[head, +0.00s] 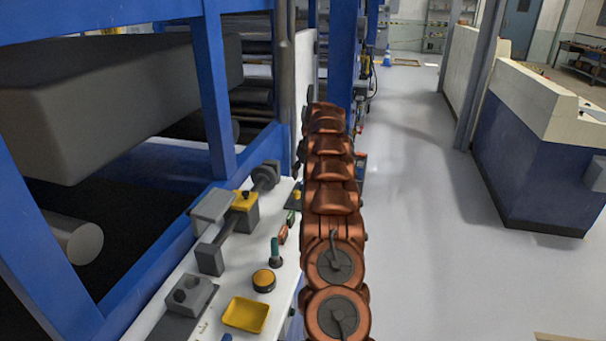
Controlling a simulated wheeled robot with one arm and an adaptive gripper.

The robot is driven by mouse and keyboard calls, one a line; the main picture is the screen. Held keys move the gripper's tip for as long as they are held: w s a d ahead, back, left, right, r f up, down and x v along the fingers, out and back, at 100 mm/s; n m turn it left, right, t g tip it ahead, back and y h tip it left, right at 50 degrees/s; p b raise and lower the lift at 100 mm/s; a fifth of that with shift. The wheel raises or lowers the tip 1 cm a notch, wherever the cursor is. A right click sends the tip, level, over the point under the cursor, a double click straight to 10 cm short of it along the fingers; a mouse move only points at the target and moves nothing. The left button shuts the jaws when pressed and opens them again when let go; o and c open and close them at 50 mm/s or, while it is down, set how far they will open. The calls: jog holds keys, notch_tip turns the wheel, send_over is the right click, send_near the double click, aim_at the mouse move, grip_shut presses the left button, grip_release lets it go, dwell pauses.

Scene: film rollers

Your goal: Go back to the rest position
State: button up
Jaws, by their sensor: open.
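My copper-coloured arm rises through the middle of the head view, with its round joints low and its links stacked above. My gripper does not show; the arm's own links may hide it. The arm stands just right of a white work panel (165,322) on the blue machine frame (213,90). From this view I cannot tell whether any part of the arm touches the panel.
The panel bears a yellow tray (246,315), a yellow round button (263,280), a green-topped knob (275,250) and a grey shaft fixture (211,258). Open floor (430,240) lies right, before a blue-and-white partition (535,165).

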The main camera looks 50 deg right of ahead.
dwell(0.4)
jog(key=w+a+r, duration=0.1)
jog(key=a+r, duration=0.3)
jog(key=a, duration=0.6)
jog(key=s+a+r+n+g+y, duration=0.15)
jog(key=s+a, duration=0.25)
jog(key=a, duration=0.5)
jog(key=s+a+r+g, duration=0.1)
jog(key=s+a+r, duration=0.2)
jog(key=a, duration=0.7)
jog(key=s+a+r+n+g+y, duration=0.15)
jog(key=s+a, duration=0.25)
jog(key=a, duration=0.5)
jog(key=s+a, duration=1.2)
jog(key=s, duration=0.3)
jog(key=s+a+f+g, duration=0.1)
jog(key=s+a+f, duration=0.1)
jog(key=s, duration=0.7)
jog(key=s+a+f+g+h, duration=0.1)
jog(key=s+a+f, duration=0.1)
jog(key=s, duration=0.6)
jog(key=shift+s+a+f+n+h, duration=0.15)
jog(key=shift+s+f+n+h, duration=0.15)
jog(key=shift+s+f, duration=0.1)
